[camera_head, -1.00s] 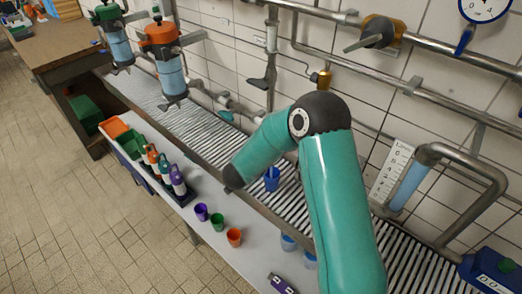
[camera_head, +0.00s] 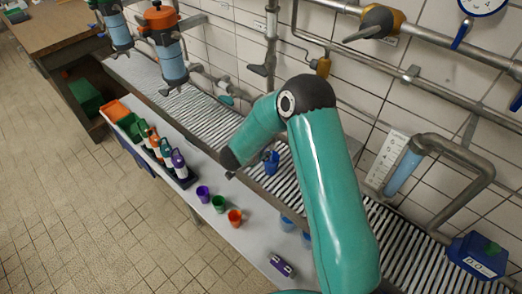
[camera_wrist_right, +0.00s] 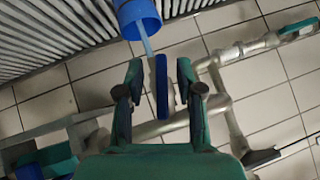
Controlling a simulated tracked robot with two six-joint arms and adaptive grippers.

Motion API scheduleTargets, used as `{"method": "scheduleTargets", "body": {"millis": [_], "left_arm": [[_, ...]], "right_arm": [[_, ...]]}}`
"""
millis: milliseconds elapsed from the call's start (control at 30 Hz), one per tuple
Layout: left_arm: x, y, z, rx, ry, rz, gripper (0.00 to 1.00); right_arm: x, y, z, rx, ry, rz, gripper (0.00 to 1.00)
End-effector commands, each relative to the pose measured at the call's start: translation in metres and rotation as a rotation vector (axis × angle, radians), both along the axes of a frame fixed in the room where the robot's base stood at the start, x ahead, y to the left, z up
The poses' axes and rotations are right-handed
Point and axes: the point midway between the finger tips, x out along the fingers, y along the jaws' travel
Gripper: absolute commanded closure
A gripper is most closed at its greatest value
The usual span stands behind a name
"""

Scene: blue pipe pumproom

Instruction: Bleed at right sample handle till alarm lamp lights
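In the wrist view a blue handle (camera_wrist_right: 162,88) on a grey pipe tap lies between the fingers of my right gripper (camera_wrist_right: 159,75). The fingers are apart, with a gap visible on each side of the handle. A pale blue stream (camera_wrist_right: 146,46) runs from beside the handle into a blue cup (camera_wrist_right: 138,18). The blue cup also shows in the head view (camera_head: 271,166), on the slatted drain, beside my right wrist. My right gripper is mostly hidden there. My left gripper is not in view. I cannot make out a lit alarm lamp.
A teal handle (camera_wrist_right: 298,28) sits on the neighbouring pipe. Wall pipes run close behind my arm.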

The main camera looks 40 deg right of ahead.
Motion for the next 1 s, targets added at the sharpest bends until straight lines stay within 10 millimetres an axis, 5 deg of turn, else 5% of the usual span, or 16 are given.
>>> {"method": "scheduleTargets", "body": {"millis": [367, 1000], "left_arm": [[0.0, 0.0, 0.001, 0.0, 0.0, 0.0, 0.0], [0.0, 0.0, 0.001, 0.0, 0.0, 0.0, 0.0]], "right_arm": [[0.0, 0.006, 0.009, -0.004, -0.005, 0.002, 0.64], [-0.03, 0.078, 0.078, -0.002, -0.004, 0.001, 0.64]]}}
